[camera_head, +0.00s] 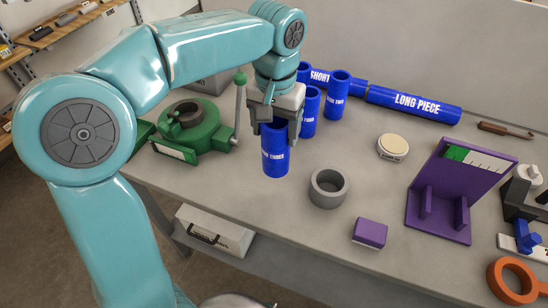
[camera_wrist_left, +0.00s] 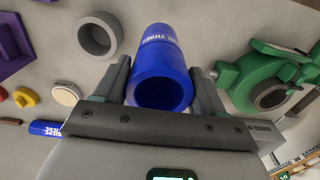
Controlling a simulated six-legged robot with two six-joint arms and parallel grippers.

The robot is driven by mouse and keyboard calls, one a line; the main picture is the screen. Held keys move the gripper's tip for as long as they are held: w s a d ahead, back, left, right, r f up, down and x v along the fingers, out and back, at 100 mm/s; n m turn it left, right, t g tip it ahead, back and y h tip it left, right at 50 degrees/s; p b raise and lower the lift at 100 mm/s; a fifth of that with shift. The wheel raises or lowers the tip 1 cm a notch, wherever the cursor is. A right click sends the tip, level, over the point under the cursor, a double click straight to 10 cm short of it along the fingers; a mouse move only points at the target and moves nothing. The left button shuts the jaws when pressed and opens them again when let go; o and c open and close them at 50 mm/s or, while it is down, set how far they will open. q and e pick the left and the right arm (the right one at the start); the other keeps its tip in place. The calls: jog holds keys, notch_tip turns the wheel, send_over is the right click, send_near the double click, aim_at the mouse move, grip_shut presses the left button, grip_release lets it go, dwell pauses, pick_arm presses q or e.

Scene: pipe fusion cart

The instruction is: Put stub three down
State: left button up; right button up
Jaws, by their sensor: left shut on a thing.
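Stub three is an upright blue tube (camera_head: 275,158) with white lettering, near the front edge of the grey bench in the head view. My left gripper (camera_head: 279,130) is shut on its upper part from above. In the left wrist view the tube (camera_wrist_left: 163,58) sits between the two fingers of the gripper (camera_wrist_left: 162,90), its open end toward the camera. I cannot tell whether its lower end touches the bench. My right gripper is not in view.
A green clamp-like fixture (camera_head: 205,135) with a lever stands to the left. A grey ring (camera_head: 318,196), purple block (camera_head: 370,233) and purple stand (camera_head: 445,190) are to the right. A long blue pipe (camera_head: 413,104) lies behind. Bare bench lies between the stub and the grey ring.

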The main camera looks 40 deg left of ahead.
aim_at(274, 155)
pick_arm(q)
notch_tip(274, 155, down, 3)
jog(key=shift+s, duration=0.1)
jog(key=shift+s+a+f, duration=0.1)
jog(key=shift+f, duration=0.2)
notch_tip(274, 155, down, 4)
jog(key=shift+r, duration=0.1)
jog(key=shift+f, duration=0.25)
jog(key=shift+f+b, duration=0.15)
jog(key=shift+b, duration=0.15)
jog(key=o, duration=1.6)
jog(key=shift+c, duration=0.2)
